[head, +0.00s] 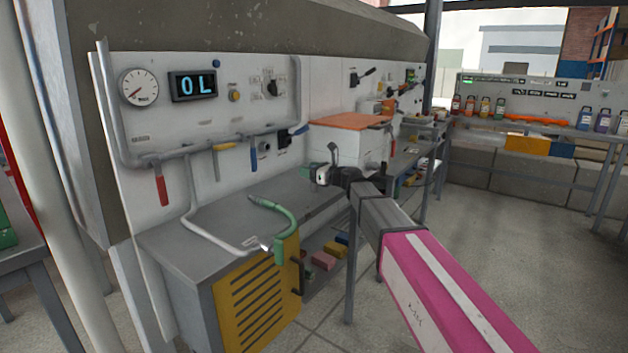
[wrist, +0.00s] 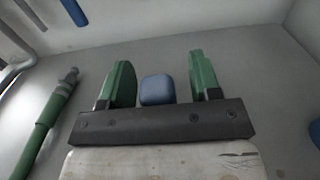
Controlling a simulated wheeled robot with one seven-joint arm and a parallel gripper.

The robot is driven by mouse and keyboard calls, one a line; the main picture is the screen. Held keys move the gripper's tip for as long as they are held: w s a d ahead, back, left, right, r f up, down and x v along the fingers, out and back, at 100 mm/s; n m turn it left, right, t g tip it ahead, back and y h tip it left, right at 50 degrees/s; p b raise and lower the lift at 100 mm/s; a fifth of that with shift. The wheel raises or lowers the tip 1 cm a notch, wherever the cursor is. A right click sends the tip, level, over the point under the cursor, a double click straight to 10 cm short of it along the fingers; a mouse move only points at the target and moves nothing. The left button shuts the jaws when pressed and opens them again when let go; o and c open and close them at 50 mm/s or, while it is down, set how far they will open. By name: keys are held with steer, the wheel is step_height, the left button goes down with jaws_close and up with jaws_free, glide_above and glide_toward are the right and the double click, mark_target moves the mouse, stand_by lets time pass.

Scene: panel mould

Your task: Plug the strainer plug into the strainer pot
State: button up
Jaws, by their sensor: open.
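My gripper (head: 328,172) is over the back of the grey bench in the head view. In the wrist view my gripper (wrist: 160,72) has its two green fingers wide apart. A small rounded blue block (wrist: 157,90) shows between the fingers, with a gap on each side. I cannot tell whether it is the strainer plug, nor how far beyond the fingers it lies. I cannot pick out the strainer pot for certain. A grey pipe (head: 190,152) with red, yellow and blue handles runs along the wall panel; a round fitting (head: 265,148) sits at its right.
A green hose (head: 277,215) with a grey end lies on the bench (head: 200,232) and hangs over its front edge. It also shows in the wrist view (wrist: 45,122). A white box with an orange top (head: 345,122) stands behind the gripper.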

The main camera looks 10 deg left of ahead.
steer(key=c, duration=1)
steer(key=shift+c, duration=0.2)
steer(key=shift+r, duration=0.1)
